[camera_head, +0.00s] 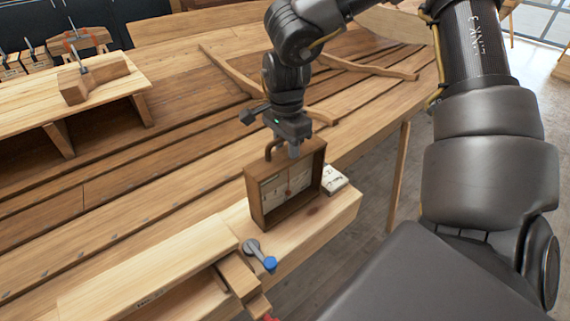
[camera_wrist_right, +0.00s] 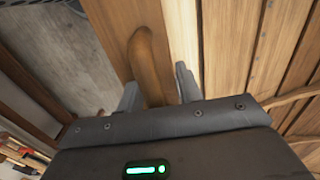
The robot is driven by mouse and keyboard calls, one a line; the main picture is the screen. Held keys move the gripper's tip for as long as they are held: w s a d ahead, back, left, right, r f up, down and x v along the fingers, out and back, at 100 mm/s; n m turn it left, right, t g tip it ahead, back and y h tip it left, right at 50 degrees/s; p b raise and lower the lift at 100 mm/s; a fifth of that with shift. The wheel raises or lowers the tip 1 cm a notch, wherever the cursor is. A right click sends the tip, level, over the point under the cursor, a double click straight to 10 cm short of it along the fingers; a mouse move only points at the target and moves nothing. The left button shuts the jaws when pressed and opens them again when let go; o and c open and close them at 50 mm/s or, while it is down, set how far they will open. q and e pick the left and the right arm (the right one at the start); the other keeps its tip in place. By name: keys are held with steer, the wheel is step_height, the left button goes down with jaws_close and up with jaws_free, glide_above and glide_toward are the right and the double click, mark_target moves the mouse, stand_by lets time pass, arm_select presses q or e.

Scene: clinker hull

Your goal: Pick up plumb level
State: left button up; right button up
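The plumb level (camera_head: 258,198) appears to be the upright, open-fronted wooden box with a white panel inside and a curved wooden handle on top. It stands on the light bench plank (camera_head: 335,207). My right gripper (camera_head: 287,147) is right above it, at the handle. In the right wrist view the rounded brown handle (camera_wrist_right: 149,60) lies between the two spread fingers of the gripper (camera_wrist_right: 157,90). The fingers look open, without a clear grip on it. My left gripper is not in view.
A small white block (camera_head: 334,179) stands just right of the box. A grey tool with a blue end (camera_head: 260,256) lies on the plank in front. A wooden block with a clamp (camera_head: 93,78) sits on the bench at left. Curved wooden pieces (camera_head: 375,68) lie behind.

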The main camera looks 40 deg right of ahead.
steer(key=shift+f, duration=0.4)
steer(key=shift+s, duration=0.1)
jaws_close()
stand_by(1.1)
